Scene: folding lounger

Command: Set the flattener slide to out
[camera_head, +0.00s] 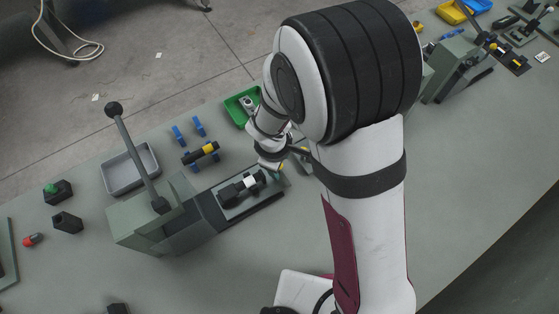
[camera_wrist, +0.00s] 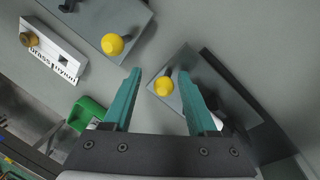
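My gripper (camera_wrist: 160,74) is open in the wrist view, with two teal fingers apart. A yellow round knob (camera_wrist: 163,86) on a grey block (camera_wrist: 190,62) shows between the fingers near their tips; I cannot tell whether they touch it. A second yellow knob (camera_wrist: 112,44) sits on another grey block (camera_wrist: 80,18), up and left of the fingertips. Neither block is readably marked as the flattener slide. In the head view my arm hides most of the gripper; a small yellow knob (camera_head: 281,167) shows beside the wrist.
A lever press (camera_head: 150,222) with a raised black-knobbed handle stands left of my wrist. A grey tray (camera_head: 106,181), a green bin (camera_head: 233,108) and blue pieces (camera_head: 178,134) lie nearby. A white lettered plate (camera_wrist: 55,52) shows in the wrist view.

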